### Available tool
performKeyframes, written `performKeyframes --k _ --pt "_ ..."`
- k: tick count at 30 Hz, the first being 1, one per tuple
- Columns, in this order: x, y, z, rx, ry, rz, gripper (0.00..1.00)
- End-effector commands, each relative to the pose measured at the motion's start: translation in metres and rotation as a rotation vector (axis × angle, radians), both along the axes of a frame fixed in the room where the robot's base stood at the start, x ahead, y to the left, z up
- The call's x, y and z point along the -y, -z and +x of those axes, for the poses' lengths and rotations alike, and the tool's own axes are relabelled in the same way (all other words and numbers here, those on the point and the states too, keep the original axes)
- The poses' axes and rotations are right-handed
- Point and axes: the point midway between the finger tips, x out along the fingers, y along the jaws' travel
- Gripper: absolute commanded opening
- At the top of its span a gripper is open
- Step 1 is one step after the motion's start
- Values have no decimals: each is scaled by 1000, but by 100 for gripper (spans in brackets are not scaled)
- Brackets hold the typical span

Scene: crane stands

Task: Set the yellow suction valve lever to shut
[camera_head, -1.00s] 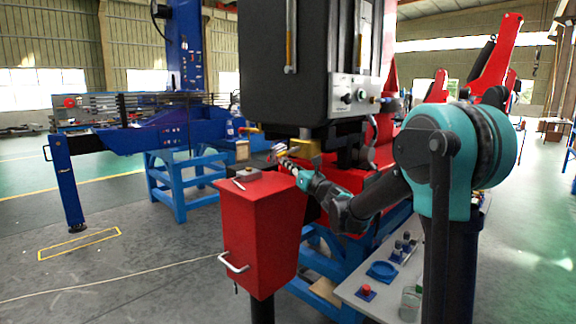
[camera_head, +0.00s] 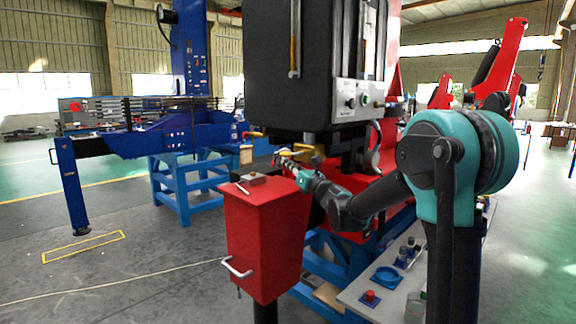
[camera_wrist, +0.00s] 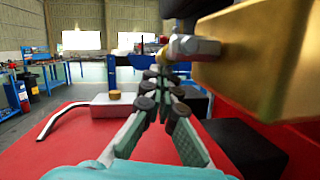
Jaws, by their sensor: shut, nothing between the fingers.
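The brass valve block (camera_head: 306,152) hangs under the black tank in the head view. It fills the upper right of the wrist view (camera_wrist: 255,60), with a silver fitting (camera_wrist: 195,46) on its left side. A small yellow bar (camera_head: 254,134), which looks like the lever, shows left of the block in the head view. A small yellow part (camera_wrist: 162,54) shows beyond the silver fitting in the wrist view; its angle is hard to tell. My gripper (camera_wrist: 157,76) is shut and empty, below and left of the block. It also shows in the head view (camera_head: 281,158).
A red box (camera_head: 264,235) on a post stands below my gripper; its red top carries a small grey block (camera_wrist: 113,104) and a bent metal rod (camera_wrist: 62,119). The black tank (camera_head: 290,60) hangs close above. A pale bench (camera_head: 385,290) stands lower right.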

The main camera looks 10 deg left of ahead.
Motion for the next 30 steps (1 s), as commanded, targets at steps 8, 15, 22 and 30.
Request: performKeyframes --k 8,15,22,30 --pt "0 0 0 0 0 0 0" --pt "3 14 -1 0 1 0 0" --pt "19 50 -15 0 3 1 0" --pt "49 81 -48 0 3 0 0"
